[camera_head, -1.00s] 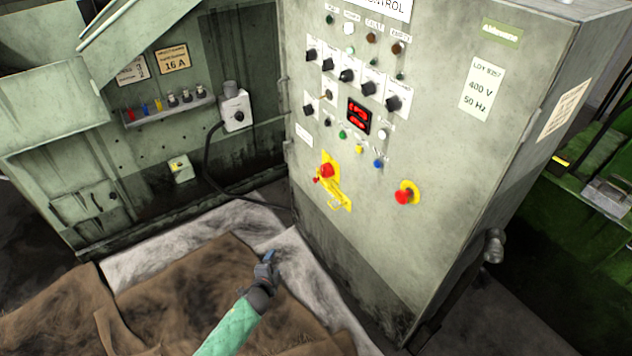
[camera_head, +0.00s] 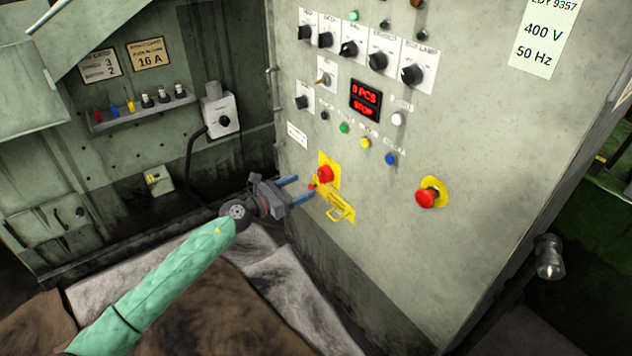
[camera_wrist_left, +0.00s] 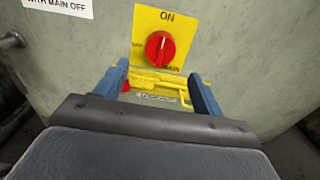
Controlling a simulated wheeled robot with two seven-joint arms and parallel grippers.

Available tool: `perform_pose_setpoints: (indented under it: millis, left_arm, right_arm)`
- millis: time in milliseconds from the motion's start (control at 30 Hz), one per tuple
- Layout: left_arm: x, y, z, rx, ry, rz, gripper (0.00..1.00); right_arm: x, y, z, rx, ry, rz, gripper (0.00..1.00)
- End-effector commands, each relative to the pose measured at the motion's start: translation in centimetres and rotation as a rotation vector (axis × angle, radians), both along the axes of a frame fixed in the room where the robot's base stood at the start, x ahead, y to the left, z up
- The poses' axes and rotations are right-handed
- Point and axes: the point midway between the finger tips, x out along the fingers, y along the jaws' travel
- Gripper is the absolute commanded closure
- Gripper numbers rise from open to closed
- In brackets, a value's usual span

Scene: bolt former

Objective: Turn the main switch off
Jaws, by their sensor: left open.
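The main switch (camera_head: 325,174) is a red rotary knob on a yellow plate, low on the front of the grey control cabinet. In the left wrist view the red knob (camera_wrist_left: 160,48) sits upright under the word ON, straight ahead between the fingers. A yellow hasp (camera_head: 339,212) with a small red part hangs below it. My left gripper (camera_head: 301,188) is open and empty, its two blue fingers pointing at the cabinet just left of the switch. In the left wrist view the fingertips (camera_wrist_left: 158,76) appear below and either side of the knob, apart from it. My right gripper is not in view.
A red mushroom button (camera_head: 426,197) on a yellow base is to the right. Black selector knobs, a red display (camera_head: 365,99) reading STOP and coloured buttons sit above. A socket box (camera_head: 220,113) with a cable is on the left wall. Brown cloth (camera_head: 255,310) lies below.

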Motion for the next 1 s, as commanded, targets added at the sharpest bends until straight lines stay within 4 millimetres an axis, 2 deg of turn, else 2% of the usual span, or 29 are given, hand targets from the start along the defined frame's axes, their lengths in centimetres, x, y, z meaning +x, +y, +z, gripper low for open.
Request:
perform_pose_setpoints:
  millis: [300,500,900,1000]
  left_arm:
    - [2.6,-3.6,0.2,-0.005,0.001,0.001,0.31]
    - [3.9,-5.3,0.1,-0.005,0.003,0.002,0.31]
    - [4.3,-5.9,0.1,-0.005,0.004,0.003,0.31]
    - [4.3,-5.9,0.0,-0.005,0.004,0.003,0.49]
  right_arm:
    - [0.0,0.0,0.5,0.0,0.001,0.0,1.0]
    - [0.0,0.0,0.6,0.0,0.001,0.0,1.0]
    - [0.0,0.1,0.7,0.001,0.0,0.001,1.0]
    - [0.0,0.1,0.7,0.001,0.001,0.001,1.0]
